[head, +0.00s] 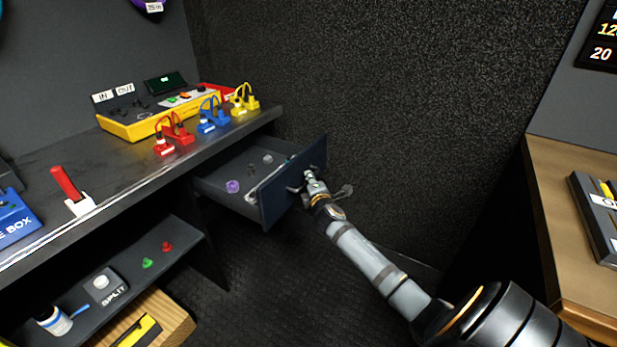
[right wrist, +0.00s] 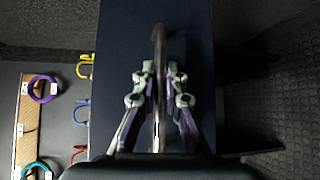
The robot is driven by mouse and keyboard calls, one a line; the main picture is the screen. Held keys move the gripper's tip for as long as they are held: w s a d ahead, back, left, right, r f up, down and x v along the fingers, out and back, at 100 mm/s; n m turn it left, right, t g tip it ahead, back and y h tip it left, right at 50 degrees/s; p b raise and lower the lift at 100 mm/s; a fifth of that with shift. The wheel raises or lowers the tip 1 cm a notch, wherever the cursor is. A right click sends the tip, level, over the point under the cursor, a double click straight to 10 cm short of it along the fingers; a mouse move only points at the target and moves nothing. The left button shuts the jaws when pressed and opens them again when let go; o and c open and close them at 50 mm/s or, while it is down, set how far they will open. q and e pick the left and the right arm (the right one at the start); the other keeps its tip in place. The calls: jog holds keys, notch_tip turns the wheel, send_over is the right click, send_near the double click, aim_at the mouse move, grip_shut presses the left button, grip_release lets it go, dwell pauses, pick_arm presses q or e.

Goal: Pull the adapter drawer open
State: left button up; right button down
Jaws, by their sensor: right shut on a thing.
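The adapter drawer (head: 268,205) is dark blue-grey and hangs under the right end of the dark counter. It stands pulled out, with its inside showing. Several small adapters lie in it, among them a purple one (head: 232,186) and a grey one (head: 268,158). My right gripper (head: 310,184) is at the drawer's front panel (head: 292,187), shut on the drawer handle. In the right wrist view the handle (right wrist: 159,60) runs between the two fingers (right wrist: 159,85), with the dark blue panel behind it. My left gripper is not in view.
The counter (head: 120,185) carries a yellow mixer box (head: 145,122), red, blue and yellow cable plugs and a red-handled lever (head: 66,183). A shelf (head: 150,265) below holds small items. A wooden desk (head: 570,215) stands at right. The floor beneath the drawer looks clear.

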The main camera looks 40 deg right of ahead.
jog(key=shift+s+d, duration=0.1)
jog(key=shift+s, duration=0.15)
jog(key=c, duration=1.7)
grip_release()
jog(key=v, duration=1.2)
jog(key=shift+f, duration=0.1)
